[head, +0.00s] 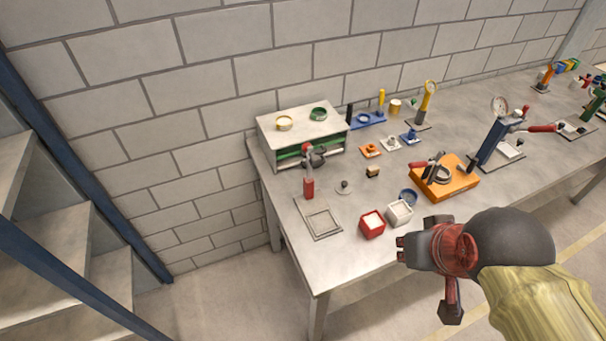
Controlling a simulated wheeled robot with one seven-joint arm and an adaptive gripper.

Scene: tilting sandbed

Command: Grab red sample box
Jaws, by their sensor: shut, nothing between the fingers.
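The red sample box (372,225) is a small open-topped box with pale contents. It sits on the workbench near its front edge, at the lower middle of the head view. A similar white box (399,212) stands close at its right. My gripper (400,249) reaches in from the lower right, to the right of and slightly below the red box in the picture. It is shut and empty, apart from the box. The arm hides part of the bench's front edge.
The workbench (345,268) runs along a block wall. Stairs are at far left.

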